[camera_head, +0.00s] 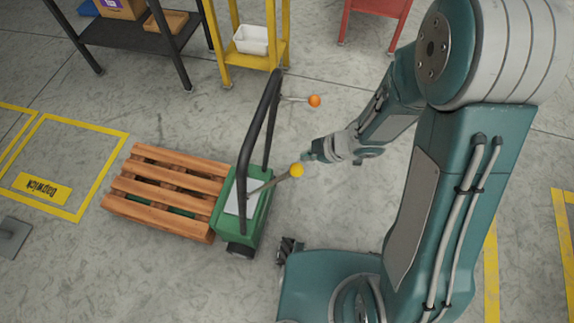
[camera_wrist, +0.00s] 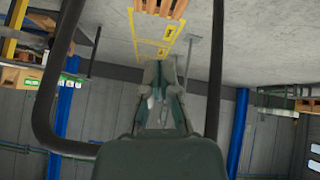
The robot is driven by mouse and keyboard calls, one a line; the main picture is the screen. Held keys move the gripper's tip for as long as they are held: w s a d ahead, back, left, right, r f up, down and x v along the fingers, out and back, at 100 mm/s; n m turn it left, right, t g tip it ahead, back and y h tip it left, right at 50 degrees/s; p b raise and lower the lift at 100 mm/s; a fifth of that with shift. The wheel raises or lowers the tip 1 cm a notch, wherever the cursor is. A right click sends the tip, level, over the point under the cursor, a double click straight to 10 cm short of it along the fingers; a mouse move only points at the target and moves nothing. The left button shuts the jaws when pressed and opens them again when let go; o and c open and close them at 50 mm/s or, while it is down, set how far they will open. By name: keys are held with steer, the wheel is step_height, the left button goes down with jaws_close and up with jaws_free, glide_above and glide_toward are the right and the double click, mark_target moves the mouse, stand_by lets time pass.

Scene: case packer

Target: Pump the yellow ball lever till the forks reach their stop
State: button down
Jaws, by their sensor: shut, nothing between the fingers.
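The yellow ball (camera_head: 297,170) tops a thin lever that slants up and right from the green pallet truck (camera_head: 258,207). A second lever with an orange ball (camera_head: 314,101) sticks out farther back. My gripper (camera_head: 306,156) is shut and empty, right beside the yellow ball at its upper right; I cannot tell if they touch. In the wrist view my gripper (camera_wrist: 160,72) points toward the floor markings, and the yellow ball does not show. The forks are mostly hidden under the wooden pallet (camera_head: 165,190); I cannot tell their height.
The truck's black handle loop (camera_head: 270,118) rises left of my gripper and frames it in the wrist view (camera_wrist: 42,120). A yellow rack (camera_head: 222,62) with a white bin (camera_head: 251,40) and a dark shelf (camera_head: 125,35) stand behind.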

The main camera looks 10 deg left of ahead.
steer(key=shift+a+f, duration=0.15)
glide_above(293, 170)
steer(key=a, duration=0.3)
step_height(293, 170, down, 8)
steer(key=shift+d+f, duration=0.85)
steer(key=shift+d, duration=0.25)
steer(key=shift+w+d+f, duration=0.1)
steer(key=shift+d+f, duration=0.3)
